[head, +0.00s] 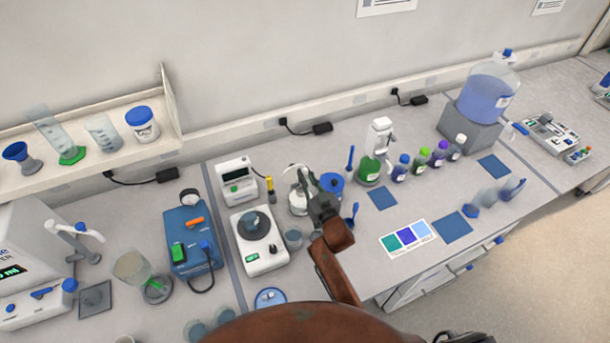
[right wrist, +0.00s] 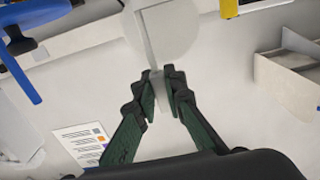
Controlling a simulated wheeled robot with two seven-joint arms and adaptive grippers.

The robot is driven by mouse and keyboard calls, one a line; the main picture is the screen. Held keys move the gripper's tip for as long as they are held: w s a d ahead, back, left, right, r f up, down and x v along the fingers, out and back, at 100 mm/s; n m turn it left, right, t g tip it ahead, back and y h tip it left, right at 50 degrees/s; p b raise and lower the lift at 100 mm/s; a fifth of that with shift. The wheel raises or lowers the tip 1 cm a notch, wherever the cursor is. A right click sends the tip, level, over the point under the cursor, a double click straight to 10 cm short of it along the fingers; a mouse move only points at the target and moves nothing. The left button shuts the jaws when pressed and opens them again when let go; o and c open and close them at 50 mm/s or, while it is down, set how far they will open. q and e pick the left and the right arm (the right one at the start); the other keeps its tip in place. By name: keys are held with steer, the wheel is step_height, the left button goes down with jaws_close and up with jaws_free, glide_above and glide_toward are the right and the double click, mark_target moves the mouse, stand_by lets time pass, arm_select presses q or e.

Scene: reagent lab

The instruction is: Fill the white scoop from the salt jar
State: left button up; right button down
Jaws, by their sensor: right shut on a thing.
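My right gripper (head: 318,205) is above the bench, between the balance and the blue mats. In the right wrist view its fingers (right wrist: 162,88) are shut on the thin handle of the white scoop (right wrist: 167,30). The scoop's pale round end points away from the fingers; I cannot see whether it holds anything. In the head view a greyish jar-like vessel (head: 298,203) stands just left of the gripper, partly hidden. A white jar with a blue lid (head: 142,124) stands on the shelf. I cannot read which one holds salt. My left gripper is out of view.
A white balance (head: 259,243) stands left of the gripper, with a blue device (head: 191,240) beyond it. A blue round dish or lid (head: 270,298) lies in front. Several small bottles (head: 420,162) stand at the back right. Bare bench lies around the colour card (head: 407,239).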

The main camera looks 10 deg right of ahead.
mark_target(305, 169)
steer(key=shift+f, duration=0.1)
steer(key=shift+f+b, duration=2)
steer(key=shift+f, duration=1)
steer(key=shift+r, duration=0.15)
steer(key=shift+r+p, duration=4.7)
steer(key=shift+r, duration=0.05)
